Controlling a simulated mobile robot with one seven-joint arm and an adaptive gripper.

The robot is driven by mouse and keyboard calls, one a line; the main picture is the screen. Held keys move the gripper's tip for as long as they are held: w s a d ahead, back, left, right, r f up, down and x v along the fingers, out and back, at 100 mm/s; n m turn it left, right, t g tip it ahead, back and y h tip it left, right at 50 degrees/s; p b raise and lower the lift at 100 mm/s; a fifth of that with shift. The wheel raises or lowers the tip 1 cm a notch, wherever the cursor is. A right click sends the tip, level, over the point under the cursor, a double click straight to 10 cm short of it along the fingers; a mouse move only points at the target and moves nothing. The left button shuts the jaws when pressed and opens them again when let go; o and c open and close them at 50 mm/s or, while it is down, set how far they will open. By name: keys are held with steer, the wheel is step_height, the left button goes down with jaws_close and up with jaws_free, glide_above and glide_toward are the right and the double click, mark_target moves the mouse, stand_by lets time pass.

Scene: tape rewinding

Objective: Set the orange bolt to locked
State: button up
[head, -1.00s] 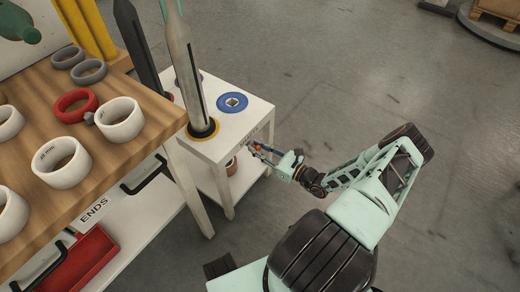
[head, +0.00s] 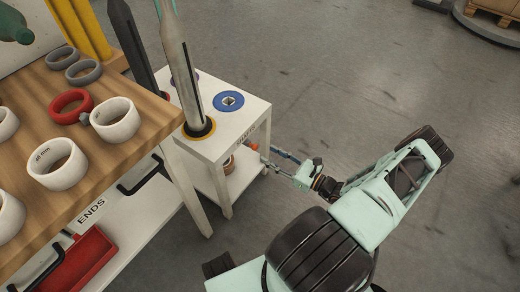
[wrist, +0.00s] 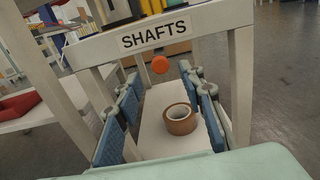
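The orange bolt shows as a round orange knob (wrist: 160,64) at the front edge of the white table, just below the SHAFTS label (wrist: 157,33). In the head view the knob (head: 254,147) is small, on the table's side facing my arm. Its locked or unlocked position cannot be told. My gripper (head: 271,153) is just in front of the knob, apart from it. In the wrist view its blue-padded fingers (wrist: 160,80) are spread wide with nothing held between them, and the knob lies ahead, between the tips.
The white table (head: 240,118) carries a blue ring (head: 228,101) and upright shafts (head: 183,65). A brown tape roll (wrist: 180,119) lies on its lower shelf. A wooden bench (head: 95,150) with white, red and grey rings stands at left.

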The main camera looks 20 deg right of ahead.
steer(key=v, duration=0.3)
steer(key=shift+s+d, duration=0.15)
steer(key=shift+s, duration=0.2)
